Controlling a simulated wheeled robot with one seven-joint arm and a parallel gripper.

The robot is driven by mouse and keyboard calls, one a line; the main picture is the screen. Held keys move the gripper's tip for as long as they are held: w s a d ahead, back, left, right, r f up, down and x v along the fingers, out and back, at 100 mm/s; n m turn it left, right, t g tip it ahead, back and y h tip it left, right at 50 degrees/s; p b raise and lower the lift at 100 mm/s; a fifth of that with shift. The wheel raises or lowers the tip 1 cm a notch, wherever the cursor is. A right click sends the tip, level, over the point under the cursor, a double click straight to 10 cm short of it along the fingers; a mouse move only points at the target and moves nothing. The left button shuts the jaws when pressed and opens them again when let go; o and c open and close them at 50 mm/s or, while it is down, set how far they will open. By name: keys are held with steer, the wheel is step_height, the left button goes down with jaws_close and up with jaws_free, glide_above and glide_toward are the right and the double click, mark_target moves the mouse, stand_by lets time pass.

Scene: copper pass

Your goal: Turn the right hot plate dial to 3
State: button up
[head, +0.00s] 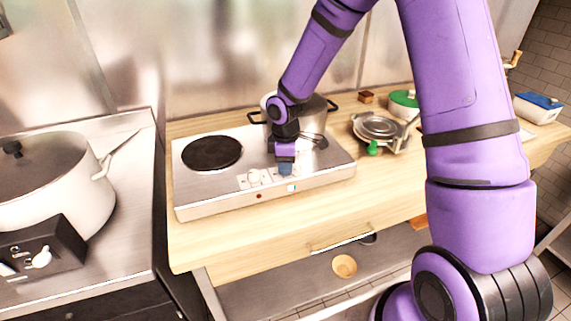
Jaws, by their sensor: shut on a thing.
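The double hot plate (320,178) is a silver box on the wooden counter, with a bare black left burner (212,153). Its white left dial (254,176) shows on the front part of the top. My gripper (285,168) comes down from behind onto the place of the right dial and is shut on it. The gripper hides the right dial and its markings, so its setting cannot be read. A small blue-lit indicator (292,188) shows just in front of my gripper, and a reddish one (259,195) is in front of the left dial.
A metal pot (318,112) stands at the right rear of the hot plate, partly behind my arm. A waffle-iron-like appliance (378,127) and a green-lidded pot (404,100) stand to the right. A large white pot (50,180) is at left. The counter's front strip is clear.

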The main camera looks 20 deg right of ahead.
steer(key=o, duration=0.9)
step_height(320, 180, up, 11)
steer(key=shift+f, duration=0.1)
stand_by(0.3)
